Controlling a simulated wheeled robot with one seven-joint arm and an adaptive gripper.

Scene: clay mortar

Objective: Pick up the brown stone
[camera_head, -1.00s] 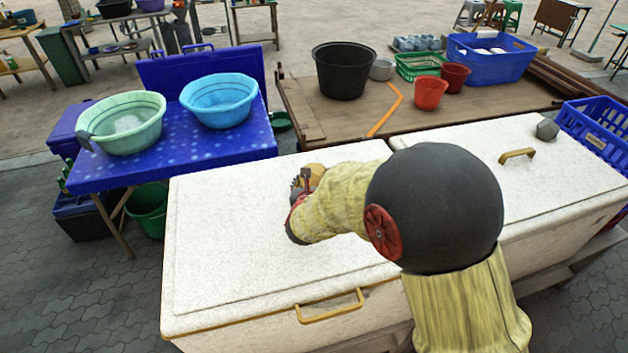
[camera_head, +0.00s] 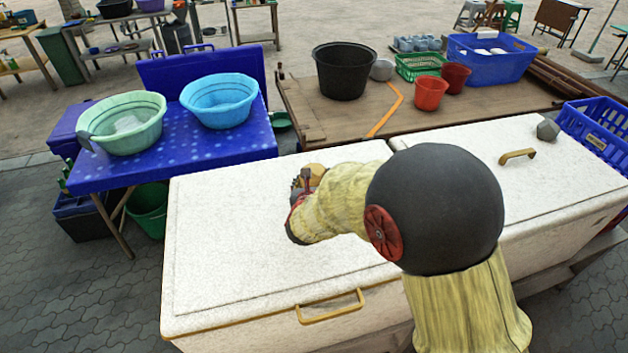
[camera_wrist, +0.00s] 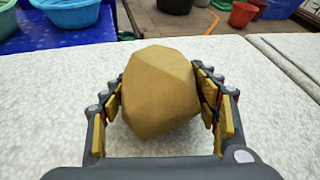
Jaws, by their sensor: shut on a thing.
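The brown stone (camera_wrist: 160,92) is a faceted tan lump between the two fingers of my gripper (camera_wrist: 163,95) in the wrist view. Both finger pads touch its sides, so my gripper is shut on it. In the head view the stone (camera_head: 316,170) shows only in part beyond my gripper (camera_head: 304,182), over the left white chest lid (camera_head: 240,240). My wrist and arm hide the rest of it. I cannot tell whether the stone touches the lid or is just above it.
A grey stone (camera_head: 547,129) lies on the right white lid, behind a yellow handle (camera_head: 517,156). A blue table with a green basin (camera_head: 120,128) and a blue basin (camera_head: 218,104) stands at left. A wooden table with a black bucket (camera_head: 341,72) is behind. The left lid is mostly clear.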

